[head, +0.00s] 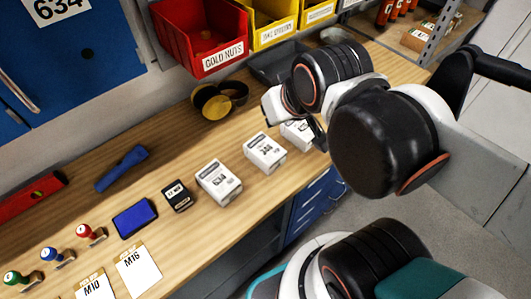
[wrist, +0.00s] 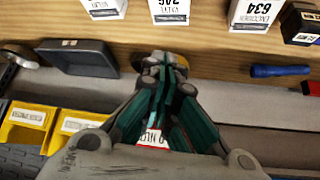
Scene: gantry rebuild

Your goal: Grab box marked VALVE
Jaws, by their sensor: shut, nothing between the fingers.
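Three white boxes stand in a row on the wooden bench. The right box (head: 297,133) is partly hidden by my arm and shows at the top left of the wrist view (wrist: 104,8). The middle box (head: 264,153) also shows in the wrist view (wrist: 170,10). The left, largest box (head: 218,183) seems to read ENCODER 634 in the wrist view (wrist: 255,14). I cannot surely read VALVE on any label. My gripper (wrist: 166,62) is shut and empty, apart from the boxes. In the head view it is mostly hidden by my arm.
A small black box (head: 177,196) and a blue pad (head: 135,218) lie left of the row. Round dark and yellow items (head: 215,102) and a black tray (head: 277,62) sit behind. Red (head: 203,40) and yellow bins hang above.

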